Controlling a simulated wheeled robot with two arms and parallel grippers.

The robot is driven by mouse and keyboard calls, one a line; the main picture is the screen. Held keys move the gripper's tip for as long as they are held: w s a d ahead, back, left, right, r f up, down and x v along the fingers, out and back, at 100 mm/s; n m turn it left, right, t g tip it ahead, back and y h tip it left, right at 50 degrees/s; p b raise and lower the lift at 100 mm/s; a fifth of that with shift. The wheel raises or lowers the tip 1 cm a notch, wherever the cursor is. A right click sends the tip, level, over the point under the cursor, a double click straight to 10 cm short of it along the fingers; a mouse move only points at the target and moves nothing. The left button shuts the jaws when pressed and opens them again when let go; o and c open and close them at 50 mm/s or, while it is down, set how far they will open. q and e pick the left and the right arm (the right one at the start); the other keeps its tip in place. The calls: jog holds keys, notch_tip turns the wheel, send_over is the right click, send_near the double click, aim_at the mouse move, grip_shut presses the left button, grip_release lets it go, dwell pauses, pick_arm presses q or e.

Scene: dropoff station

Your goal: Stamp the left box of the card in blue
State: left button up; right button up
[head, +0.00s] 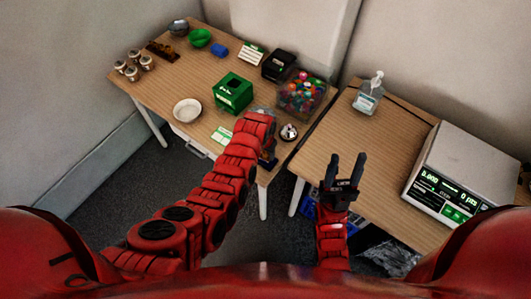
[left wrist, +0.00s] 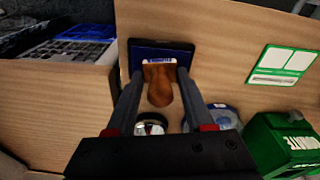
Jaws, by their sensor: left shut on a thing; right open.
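My left gripper (left wrist: 158,76) is shut on a stamp (left wrist: 160,88) with a wooden handle and a pale head, in the left wrist view. The stamp head is over a dark blue ink pad (left wrist: 188,50) near the table edge; I cannot tell if they touch. In the head view my left forearm mostly hides the stamp and pad. The green and white card (head: 222,135) lies flat on the table left of my left arm; it shows at right in the left wrist view (left wrist: 284,65).
A green box (head: 233,93), a white bowl (head: 187,111), a bin of colourful items (head: 302,95) and a silver bell (head: 289,131) are near the card. The right table holds a pump bottle (head: 368,95) and a scale (head: 460,175).

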pick_arm(q)
jog(key=shift+r+p, duration=0.9)
jog(key=shift+r, duration=0.55)
jog(key=shift+r+p, duration=0.95)
jog(key=shift+r, duration=1.1)
jog(key=shift+f, duration=0.1)
